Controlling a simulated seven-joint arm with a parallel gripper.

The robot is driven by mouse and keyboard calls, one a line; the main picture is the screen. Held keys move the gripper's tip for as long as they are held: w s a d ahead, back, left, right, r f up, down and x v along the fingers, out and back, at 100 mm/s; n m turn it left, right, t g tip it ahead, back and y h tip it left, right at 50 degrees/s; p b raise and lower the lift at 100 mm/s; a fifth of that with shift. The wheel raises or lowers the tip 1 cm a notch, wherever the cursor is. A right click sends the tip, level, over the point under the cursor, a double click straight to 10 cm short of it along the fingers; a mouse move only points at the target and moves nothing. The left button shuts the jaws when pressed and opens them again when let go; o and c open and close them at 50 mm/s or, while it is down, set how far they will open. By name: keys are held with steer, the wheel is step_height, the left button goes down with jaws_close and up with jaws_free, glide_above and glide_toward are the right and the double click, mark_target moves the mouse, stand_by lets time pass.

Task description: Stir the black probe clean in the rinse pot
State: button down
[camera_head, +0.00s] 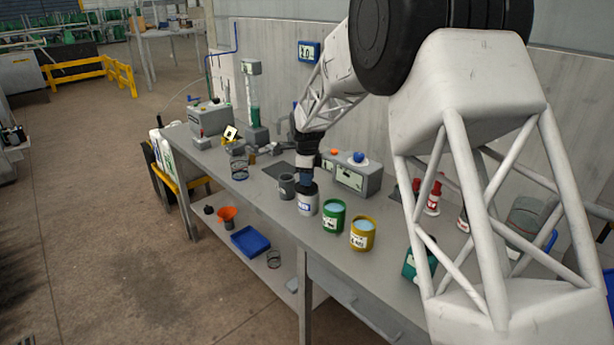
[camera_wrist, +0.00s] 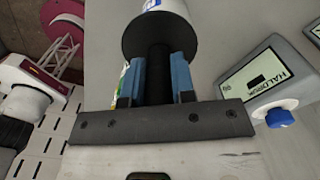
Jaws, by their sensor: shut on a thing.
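My gripper (camera_head: 306,181) is over the workbench, above a white pot (camera_head: 307,206) with a blue label. In the wrist view its blue-padded fingers (camera_wrist: 157,82) are shut on the dark shaft of the black probe (camera_wrist: 158,66). A wide black disc lies beyond the fingers, and part of the white pot (camera_wrist: 168,8) shows past it. The probe's lower end is hidden, so I cannot tell how deep it sits. A green pot (camera_head: 333,220) and a yellow pot (camera_head: 361,238), both with pale blue liquid, stand to the right. I cannot read which is the rinse pot.
A grey instrument box (camera_head: 355,176) with a blue knob is behind. Red-and-white bottles (camera_head: 433,199) stand farther right. The bench's (camera_head: 245,191) front left strip is clear.

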steer(key=shift+s, duration=0.2)
steer(key=shift+d, duration=0.15)
steer(key=shift+d, duration=0.8)
steer(key=shift+w, duration=0.1)
steer(key=shift+w, duration=0.8)
steer(key=shift+a, duration=0.1)
steer(key=shift+a, duration=0.85)
steer(key=shift+s, duration=0.15)
